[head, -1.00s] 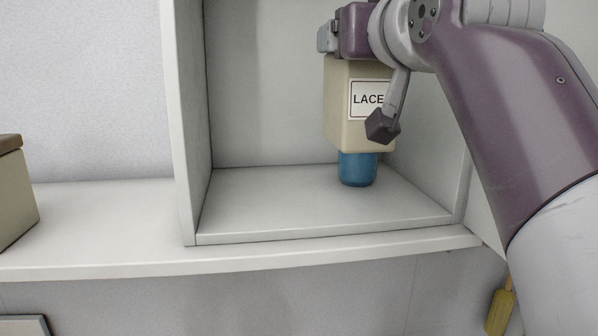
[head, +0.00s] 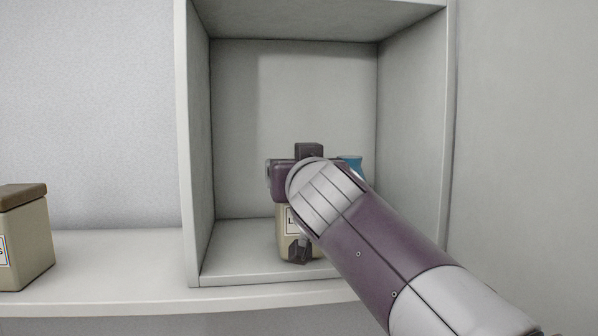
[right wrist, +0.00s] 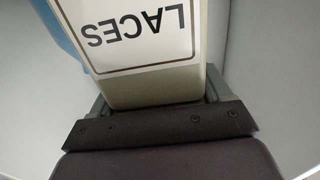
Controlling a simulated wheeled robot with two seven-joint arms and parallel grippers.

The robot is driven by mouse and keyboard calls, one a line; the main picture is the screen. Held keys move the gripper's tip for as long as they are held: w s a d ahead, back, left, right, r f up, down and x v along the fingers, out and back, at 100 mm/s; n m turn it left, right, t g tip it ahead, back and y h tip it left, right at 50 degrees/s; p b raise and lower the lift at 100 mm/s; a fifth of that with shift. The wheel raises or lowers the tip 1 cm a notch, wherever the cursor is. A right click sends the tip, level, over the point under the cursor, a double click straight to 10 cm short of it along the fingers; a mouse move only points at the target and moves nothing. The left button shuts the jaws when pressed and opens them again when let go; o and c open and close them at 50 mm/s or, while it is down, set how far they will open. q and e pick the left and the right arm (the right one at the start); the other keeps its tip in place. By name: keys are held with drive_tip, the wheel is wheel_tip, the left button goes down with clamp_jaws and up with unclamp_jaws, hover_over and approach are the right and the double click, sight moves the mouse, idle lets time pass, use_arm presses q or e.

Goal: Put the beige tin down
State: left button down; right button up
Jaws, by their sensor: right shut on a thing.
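The beige tin (head: 291,232) with a white LACES label is inside the grey cubby, near its front and left of its middle. My right gripper (head: 302,203) is shut on it from above. In the right wrist view the tin (right wrist: 150,92) sits between the fingers of the gripper (right wrist: 156,97), its label upside down. The tin's lower end is close to the cubby floor (head: 240,262); I cannot tell whether it touches. My arm hides its right side. My left gripper is not in view.
A blue container (head: 351,164) stands right of and behind my gripper, mostly hidden by my arm. Cubby walls (head: 196,160) close in on both sides. Another beige tin with a brown lid (head: 28,240) stands on the shelf (head: 120,265) at left, with clear shelf between.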

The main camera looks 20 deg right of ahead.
drive_tip(key=shift+w, duration=0.1)
drive_tip(key=shift+w+a+f, duration=0.1)
drive_tip(key=shift+w+f, duration=0.2)
drive_tip(key=shift+w, duration=0.1)
drive_tip(key=o, duration=1.6)
drive_tip(key=shift+w+f, duration=0.1)
drive_tip(key=shift+w, duration=0.45)
drive_tip(key=shift+s+r, duration=0.2)
drive_tip(key=shift+s, duration=0.6)
use_arm(q)
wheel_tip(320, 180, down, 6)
drive_tip(key=b, duration=0.6)
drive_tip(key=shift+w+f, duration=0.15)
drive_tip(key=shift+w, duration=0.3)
use_arm(e)
drive_tip(key=v, duration=1.1)
